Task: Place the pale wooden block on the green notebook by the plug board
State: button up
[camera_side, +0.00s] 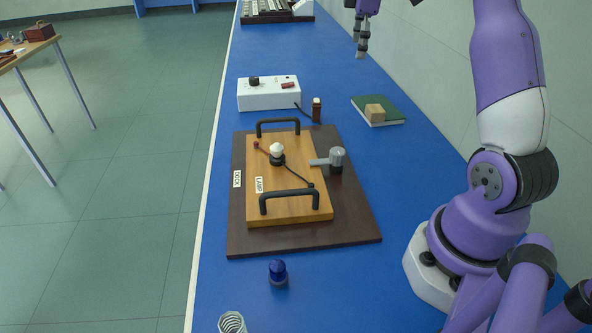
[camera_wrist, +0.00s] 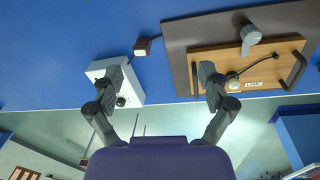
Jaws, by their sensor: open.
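The pale wooden block (camera_side: 374,112) rests on the green notebook (camera_side: 392,104), toward its front left part. The notebook lies flat on the blue bench, to the right of the white box and behind the plug board. The plug board (camera_side: 322,208) is a wooden panel with two black handles on a dark base; it also shows in the wrist view (camera_wrist: 180,60). My gripper (camera_side: 361,52) is above and behind the notebook, apart from the block. In the wrist view my gripper (camera_wrist: 162,72) has its fingers spread with nothing between them. The block and notebook do not show there.
A white control box (camera_side: 268,93) and a small dark upright piece (camera_side: 316,110) stand behind the board. A blue-capped item (camera_side: 278,271) and a clear coiled or ribbed item (camera_side: 231,322) stand in front. A keyboard-like unit (camera_side: 268,12) is far back.

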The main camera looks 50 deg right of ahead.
jog(key=s+a+r+m+t, duration=0.2)
jog(key=a+r, duration=0.1)
jog(key=a, duration=0.8)
jog(key=s+a+f+m+t, duration=0.2)
jog(key=s+a+f+m, duration=0.2)
jog(key=s+a, duration=0.6)
notch_tip(320, 180, down, 2)
jog(key=a, duration=0.2)
jog(key=shift+a+m+y, duration=0.3)
jog(key=shift+m+y, duration=0.1)
